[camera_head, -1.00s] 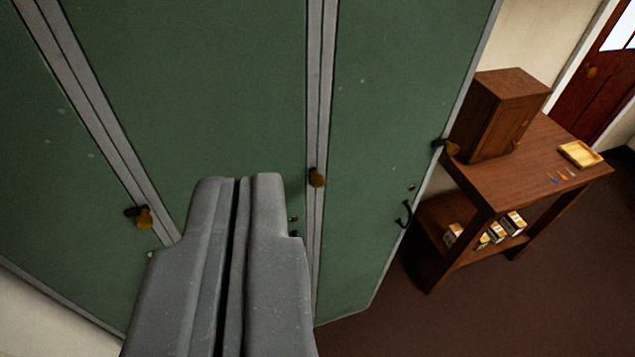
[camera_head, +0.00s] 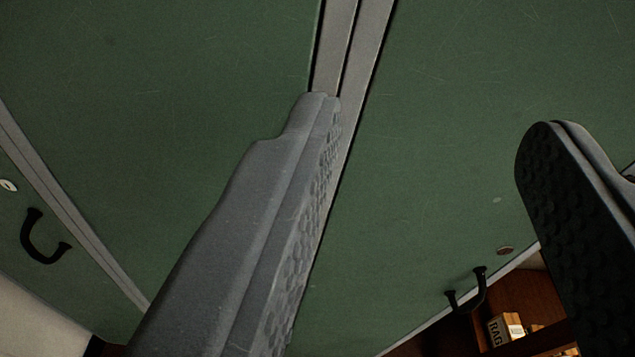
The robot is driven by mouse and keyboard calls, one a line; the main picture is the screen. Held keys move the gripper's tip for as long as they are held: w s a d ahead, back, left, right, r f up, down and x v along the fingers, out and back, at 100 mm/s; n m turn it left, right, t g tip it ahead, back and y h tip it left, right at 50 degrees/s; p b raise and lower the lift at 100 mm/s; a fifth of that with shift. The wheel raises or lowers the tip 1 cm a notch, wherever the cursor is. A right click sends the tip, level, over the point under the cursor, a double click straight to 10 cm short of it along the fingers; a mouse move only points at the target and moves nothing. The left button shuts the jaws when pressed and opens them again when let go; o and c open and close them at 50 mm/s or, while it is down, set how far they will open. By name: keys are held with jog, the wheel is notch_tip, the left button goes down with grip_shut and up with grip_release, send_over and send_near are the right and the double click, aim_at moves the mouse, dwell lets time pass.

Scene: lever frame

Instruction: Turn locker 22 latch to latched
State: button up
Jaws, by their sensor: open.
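My gripper (camera_head: 437,115) is open and empty, its two fingers spread wide in front of the green lockers. The left finger overlaps the grey upright strip (camera_head: 365,45) between two doors. The right finger is over the right-hand green door (camera_head: 430,150), near its right side. No latch shows clearly; a small dark piece at the right picture edge, beside the right finger, is too cut off to identify. No locker number is readable, so I cannot tell which door is locker 22. Whether the fingers touch the lockers is unclear.
A black pull handle (camera_head: 40,240) is on the door at far left, with another (camera_head: 468,292) low on the right-hand door. Bottom right, a brown wooden shelf (camera_head: 535,300) holds a small box marked RAG (camera_head: 505,328).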

notch_tip(320, 180, down, 10)
jog(key=s+y+p, duration=0.1)
jog(key=y+p, duration=0.1)
jog(key=shift+t+y, duration=0.3)
jog(key=shift+y, duration=0.1)
jog(key=w+a+p, duration=0.1)
jog(key=w, duration=0.3)
jog(key=w+a+p, duration=0.1)
jog(key=w, duration=0.3)
jog(key=w+a, duration=0.2)
jog(key=w, duration=0.2)
jog(key=shift+w+f+p, duration=0.3)
jog(key=shift+w+p, duration=0.05)
jog(key=shift+p, duration=0.05)
jog(key=c, duration=1)
